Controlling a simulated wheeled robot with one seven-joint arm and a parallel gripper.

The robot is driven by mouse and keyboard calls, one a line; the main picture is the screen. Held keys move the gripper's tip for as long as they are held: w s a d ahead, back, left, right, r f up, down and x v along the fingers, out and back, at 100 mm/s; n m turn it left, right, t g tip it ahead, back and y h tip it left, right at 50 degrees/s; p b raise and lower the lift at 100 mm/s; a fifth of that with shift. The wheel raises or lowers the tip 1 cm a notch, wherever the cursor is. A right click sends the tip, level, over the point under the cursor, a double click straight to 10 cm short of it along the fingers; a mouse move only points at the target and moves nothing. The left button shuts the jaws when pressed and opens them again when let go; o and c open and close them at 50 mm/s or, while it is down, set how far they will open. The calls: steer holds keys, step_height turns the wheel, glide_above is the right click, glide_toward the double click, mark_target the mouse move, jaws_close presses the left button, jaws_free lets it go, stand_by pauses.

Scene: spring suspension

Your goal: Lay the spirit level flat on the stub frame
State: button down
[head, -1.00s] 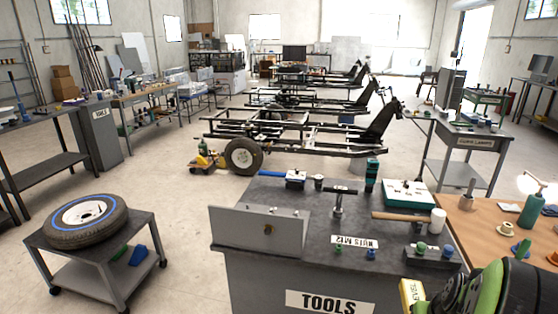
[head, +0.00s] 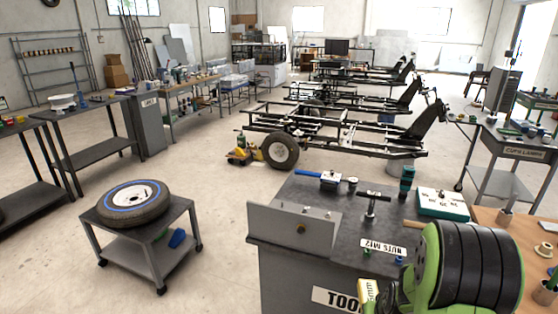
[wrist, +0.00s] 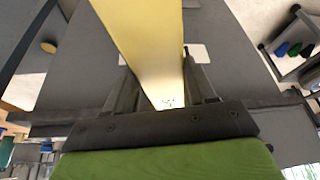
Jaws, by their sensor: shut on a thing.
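The yellow spirit level (wrist: 145,45) is between the fingers of my gripper (wrist: 162,85) in the wrist view, running up out of the picture. In the head view, a small part of the level (head: 368,291) shows at the bottom edge, in front of the tools bench; my green and black arm hides much of that area. My gripper is shut on the level. Several black tubular frames stand on the floor; the nearest frame (head: 340,138) has a wheel at its left end. I cannot tell which is the stub frame.
The grey tools bench (head: 283,222) stands close ahead, with a T-handled tool (head: 371,205) and a teal box (head: 443,204) on it. A tyre (head: 133,204) lies on a low cart (head: 172,224) to the left. Bare floor (head: 215,200) lies between cart and bench.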

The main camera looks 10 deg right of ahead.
steer(key=w+a+f+n+p, duration=0.1)
steer(key=a+f, duration=0.1)
steer(key=a, duration=0.5)
steer(key=w+a+f+n+y+p, duration=0.1)
steer(key=w+a+f+n+p, duration=0.1)
steer(key=a, duration=0.5)
steer(key=shift+w+a+f+p, duration=0.2)
steer(key=shift+a+f+p, duration=0.05)
steer(key=shift+a+p, duration=0.1)
